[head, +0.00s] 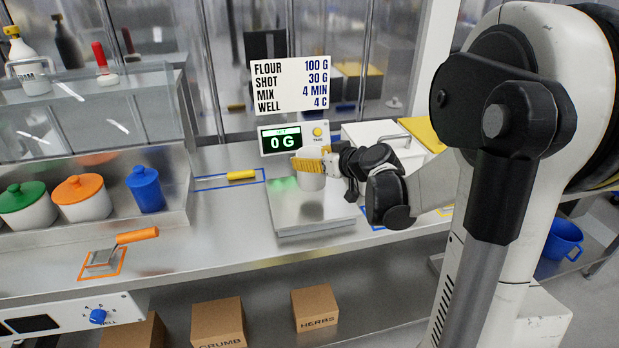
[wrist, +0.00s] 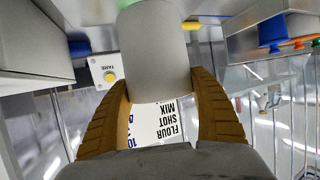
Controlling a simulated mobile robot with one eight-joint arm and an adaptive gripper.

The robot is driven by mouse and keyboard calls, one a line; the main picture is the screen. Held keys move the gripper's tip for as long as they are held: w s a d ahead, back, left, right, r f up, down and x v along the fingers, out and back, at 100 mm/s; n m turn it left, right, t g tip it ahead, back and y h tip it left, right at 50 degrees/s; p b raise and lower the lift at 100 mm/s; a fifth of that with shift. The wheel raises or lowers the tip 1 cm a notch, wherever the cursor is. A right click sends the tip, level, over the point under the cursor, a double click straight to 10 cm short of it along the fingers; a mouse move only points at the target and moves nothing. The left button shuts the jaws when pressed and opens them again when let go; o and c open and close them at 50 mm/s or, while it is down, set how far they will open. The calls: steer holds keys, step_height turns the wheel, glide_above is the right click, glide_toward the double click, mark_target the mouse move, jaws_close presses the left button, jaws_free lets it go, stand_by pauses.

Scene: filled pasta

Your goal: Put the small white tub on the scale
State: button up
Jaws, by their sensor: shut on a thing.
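The small white tub (head: 311,182) is over the pan of the scale (head: 290,216), toward its back right, and looks upright. I cannot tell whether its base touches the pan. My gripper (head: 312,164) reaches in from the right, its yellow fingers shut on the tub. In the wrist view the tub (wrist: 153,45) sits between both fingers (wrist: 160,82). The scale's display (head: 281,140) reads 0 G, beside a yellow TARE button (head: 317,132).
A sign (head: 291,84) stands behind the scale. A yellow-handled tool (head: 241,175) lies left of it. Lidded pots (head: 82,199) and a blue jar (head: 146,190) stand farther left. An orange-handled scraper (head: 136,236) lies at the front. A white container (head: 384,140) stands behind my gripper.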

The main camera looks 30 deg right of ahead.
steer(key=shift+w+a+f, duration=0.1)
steer(key=shift+w+f, duration=0.15)
steer(key=shift+w, duration=0.05)
steer(key=shift+f, duration=0.2)
steer(key=shift+f+b, duration=1.1)
steer(key=shift+f, duration=0.65)
steer(key=shift+f, duration=0.15)
steer(key=o, duration=1)
